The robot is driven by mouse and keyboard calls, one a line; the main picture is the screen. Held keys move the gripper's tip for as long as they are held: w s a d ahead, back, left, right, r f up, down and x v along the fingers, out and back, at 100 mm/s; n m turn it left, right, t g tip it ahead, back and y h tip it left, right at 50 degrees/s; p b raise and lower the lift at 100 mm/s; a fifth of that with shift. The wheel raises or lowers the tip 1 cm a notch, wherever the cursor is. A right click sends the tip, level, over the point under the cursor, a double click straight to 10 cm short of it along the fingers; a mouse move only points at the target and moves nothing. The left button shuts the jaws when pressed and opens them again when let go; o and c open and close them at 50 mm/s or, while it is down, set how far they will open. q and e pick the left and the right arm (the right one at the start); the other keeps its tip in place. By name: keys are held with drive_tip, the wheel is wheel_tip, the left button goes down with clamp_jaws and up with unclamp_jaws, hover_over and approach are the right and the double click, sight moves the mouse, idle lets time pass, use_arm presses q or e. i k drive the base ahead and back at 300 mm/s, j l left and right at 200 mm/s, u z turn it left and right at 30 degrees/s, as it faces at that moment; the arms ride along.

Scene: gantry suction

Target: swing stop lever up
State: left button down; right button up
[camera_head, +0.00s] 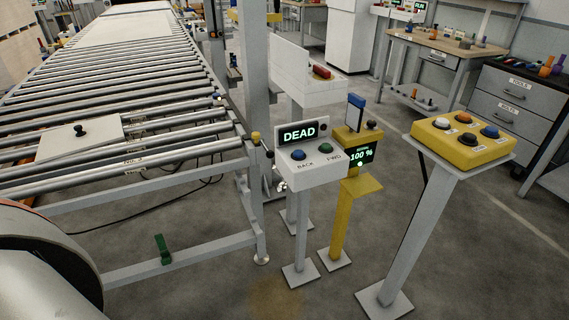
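No part is labelled as the stop lever, so I cannot tell for sure which one it is. A small green lever-like piece (162,249) sits on the low side beam of the roller conveyor (110,183), in the lower left. A black knob (80,130) stands on a light plate (82,140) lying on the rollers. Part of my own arm fills the lower left corner. Neither of my grippers is in view.
A white console (312,174) reading "DEAD" has blue and green buttons. Behind it stands a yellow post (341,218) with a "100 %" display. A yellow button box (462,143) stands on a pedestal at right. Grey floor (300,300) is open in front.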

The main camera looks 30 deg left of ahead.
sight(269, 154)
drive_tip(key=l, duration=0.3)
drive_tip(key=i+l, duration=0.15)
drive_tip(key=l, duration=0.15)
drive_tip(key=i+j, duration=0.35)
drive_tip(key=j, duration=0.15)
drive_tip(key=i+j, duration=0.35)
drive_tip(key=j, duration=0.2)
